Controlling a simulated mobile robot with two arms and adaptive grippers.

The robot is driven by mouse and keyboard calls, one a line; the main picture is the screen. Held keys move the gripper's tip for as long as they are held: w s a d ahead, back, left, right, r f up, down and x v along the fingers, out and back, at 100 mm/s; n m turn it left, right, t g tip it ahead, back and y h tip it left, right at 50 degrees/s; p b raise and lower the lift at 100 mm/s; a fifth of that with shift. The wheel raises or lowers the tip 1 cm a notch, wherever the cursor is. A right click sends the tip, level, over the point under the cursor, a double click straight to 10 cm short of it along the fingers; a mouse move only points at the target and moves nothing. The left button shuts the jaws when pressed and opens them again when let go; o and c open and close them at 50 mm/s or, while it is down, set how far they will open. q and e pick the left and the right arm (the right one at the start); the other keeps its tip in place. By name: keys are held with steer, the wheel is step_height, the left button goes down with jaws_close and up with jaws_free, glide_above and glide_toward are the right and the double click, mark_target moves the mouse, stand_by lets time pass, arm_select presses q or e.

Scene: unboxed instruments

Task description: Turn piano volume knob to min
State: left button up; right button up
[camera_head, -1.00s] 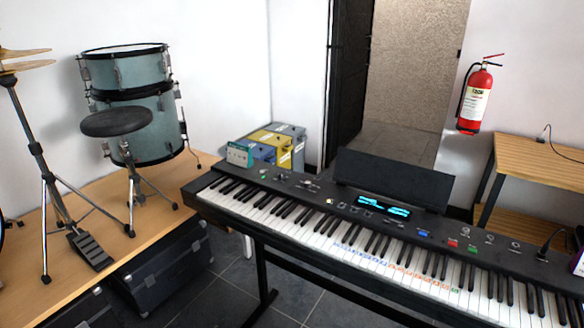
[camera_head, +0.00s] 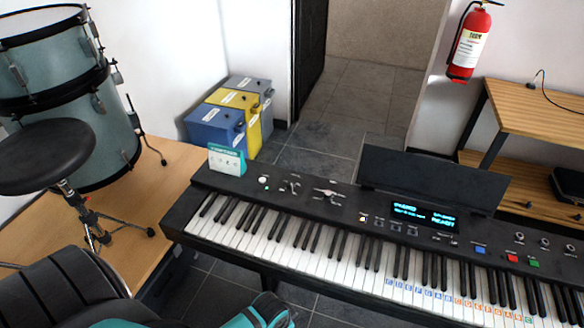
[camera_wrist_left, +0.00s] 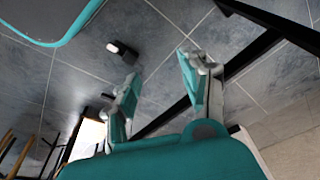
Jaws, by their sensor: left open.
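The black electric piano (camera_head: 300,190) stands across the lower right of the head view. Its panel has a lit display (camera_head: 424,215), a small white knob or button (camera_head: 263,180) at the left end, and several round knobs (camera_head: 518,238) at the right. Their labels are too small to read, so I cannot tell which is the volume knob or where it points. My left gripper (camera_wrist_left: 158,68) is open and empty in the left wrist view, with floor behind its fingers. Teal and black parts of my left arm show at the bottom of the head view, in front of the keys and apart from the knobs. My right gripper is not in view.
A small teal-and-white box (camera_head: 227,160) stands at the piano's far left corner. Blue, yellow and grey boxes (camera_head: 215,124) sit behind it. Drums (camera_head: 65,100) and a black stool (camera_head: 45,157) are at left. A wooden shelf (camera_head: 535,110) stands at right.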

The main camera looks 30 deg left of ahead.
arm_select(q)
step_height(320, 180, up, 23)
steer(key=w+d+m+p, duration=0.3)
steer(key=p, duration=0.1)
steer(key=w+m, duration=0.1)
steer(key=w, duration=0.1)
steer(key=w+a+m, duration=0.1)
steer(key=w, duration=0.2)
steer(key=w+r+m, duration=0.1)
steer(key=w+m, duration=0.1)
steer(key=shift+w+a, duration=0.35)
steer(key=shift+a, duration=0.05)
steer(key=w+a+r+m, duration=0.1)
steer(key=w, duration=0.1)
steer(key=w+a+r+m, duration=0.1)
steer(key=w+a, duration=0.1)
steer(key=w, duration=0.1)
steer(key=w+a+r+m+g, duration=0.1)
steer(key=w+a+r, duration=0.1)
steer(key=w, duration=0.1)
steer(key=shift+a, duration=0.2)
steer(key=w+a+r+m+y, duration=0.1)
steer(key=w+a+r, duration=0.5)
steer(key=m+g, duration=0.1)
glide_toward(291, 183)
step_height(291, 183, down, 9)
steer(key=shift+a+p, duration=0.1)
steer(key=shift+p, duration=1)
jaws_close()
